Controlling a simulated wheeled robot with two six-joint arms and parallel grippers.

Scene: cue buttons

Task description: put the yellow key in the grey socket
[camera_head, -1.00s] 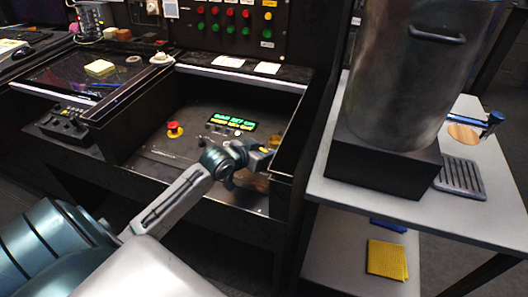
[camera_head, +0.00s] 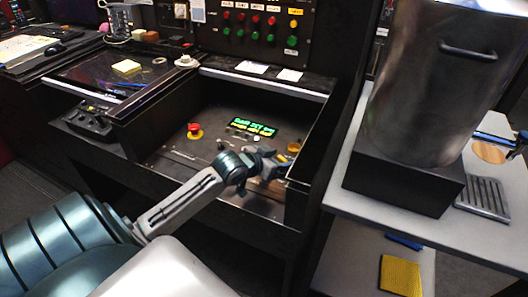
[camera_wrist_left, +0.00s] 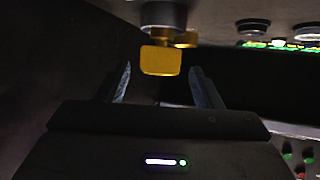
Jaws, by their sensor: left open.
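My left gripper (camera_head: 277,167) is over the right end of the console's recessed panel. It is open, its fingers spread in the left wrist view (camera_wrist_left: 160,85). A flat yellow piece (camera_wrist_left: 160,60), which looks like the yellow key, shows between and just beyond the fingertips, with no clear contact. In the head view a small amber cylinder (camera_head: 293,148) stands beside the gripper. My right gripper is not in view.
A red mushroom button (camera_head: 194,130) and a lit green display (camera_head: 253,127) are on the recessed panel, left of the gripper. The recess has raised dark walls. A large metal pot (camera_head: 425,90) on a black block stands on the grey cart (camera_head: 350,190) at right.

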